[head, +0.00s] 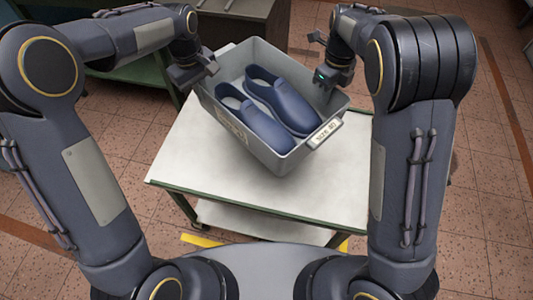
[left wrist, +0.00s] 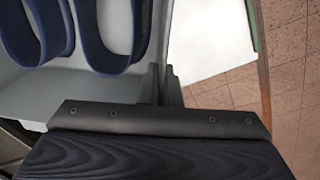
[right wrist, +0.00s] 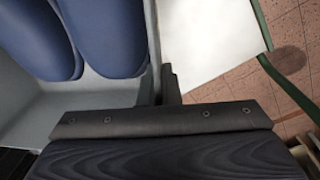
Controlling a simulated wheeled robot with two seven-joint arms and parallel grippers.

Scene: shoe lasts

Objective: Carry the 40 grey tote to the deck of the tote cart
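The grey tote (head: 290,162) carries a "SIZE 40" tag (head: 325,132) on its near right corner. Two dark blue shoe-shaped lasts (head: 257,122) lie in it. My left gripper (head: 203,82) is shut on the tote's left wall, with a finger on each side of it in the left wrist view (left wrist: 160,85). My right gripper (head: 332,82) is shut on the opposite wall, as the right wrist view shows (right wrist: 159,85). The tote sits slightly turned over a white deck (head: 190,160), apparently above it; the gap under it is hidden.
The white deck has a green frame and a lower shelf (head: 260,222); it looks like the tote cart. Its front and left parts are bare. A green bench (head: 135,85) and a dark cabinet (head: 240,20) stand behind. Yellow marks (head: 200,241) lie on the tiled floor.

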